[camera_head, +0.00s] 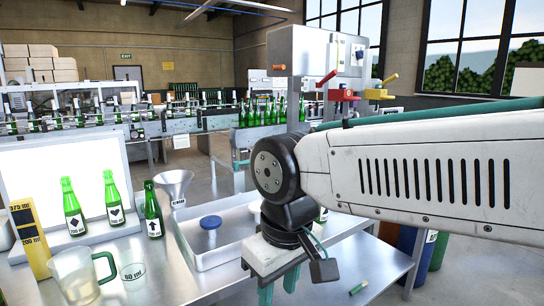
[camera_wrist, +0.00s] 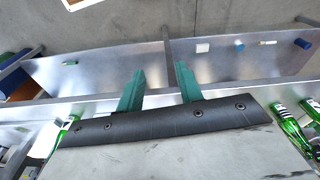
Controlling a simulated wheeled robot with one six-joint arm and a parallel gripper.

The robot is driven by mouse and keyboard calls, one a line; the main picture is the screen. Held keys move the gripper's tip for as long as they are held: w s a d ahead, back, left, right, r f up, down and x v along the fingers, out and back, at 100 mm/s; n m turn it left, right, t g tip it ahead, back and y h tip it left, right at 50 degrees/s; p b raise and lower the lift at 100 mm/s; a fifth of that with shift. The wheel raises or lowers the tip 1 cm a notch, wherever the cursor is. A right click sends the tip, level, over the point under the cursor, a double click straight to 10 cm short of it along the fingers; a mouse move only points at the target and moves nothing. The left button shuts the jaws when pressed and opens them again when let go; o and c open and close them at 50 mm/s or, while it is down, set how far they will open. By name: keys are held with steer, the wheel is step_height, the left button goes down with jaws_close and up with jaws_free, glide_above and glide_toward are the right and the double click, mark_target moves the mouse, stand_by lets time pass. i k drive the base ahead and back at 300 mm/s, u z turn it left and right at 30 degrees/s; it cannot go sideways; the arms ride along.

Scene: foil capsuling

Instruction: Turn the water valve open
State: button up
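The grey machine cabinet (camera_head: 312,52) at the back centre carries several coloured handles. They include a red lever (camera_head: 326,78), a yellow lever (camera_head: 389,80), a red part (camera_head: 343,95), a yellow part (camera_head: 378,94) and an orange handle (camera_head: 279,67) on the left. I cannot tell which one is the water valve; the labels are too small to read. My gripper (camera_head: 278,284) points down at the front edge of the metal table, well apart from the handles. In the wrist view its green fingers (camera_wrist: 160,84) are spread with nothing between them.
The metal table (camera_head: 180,285) holds green bottles (camera_head: 73,207), a funnel (camera_head: 174,186), a jug (camera_head: 76,274) and a tray (camera_head: 205,262) with a blue-topped item (camera_head: 210,223). Coloured bins stand at right. A lower shelf (camera_wrist: 110,68) holds small items. My arm hides part of the room.

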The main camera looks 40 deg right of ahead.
mark_target(236, 164)
steer(key=z, duration=0.4)
steer(key=i, duration=0.4)
steer(key=z, duration=0.35)
steer(key=k, duration=0.35)
steer(key=z, duration=0.45)
steer(key=i, duration=1.05)
steer(key=u, duration=0.6)
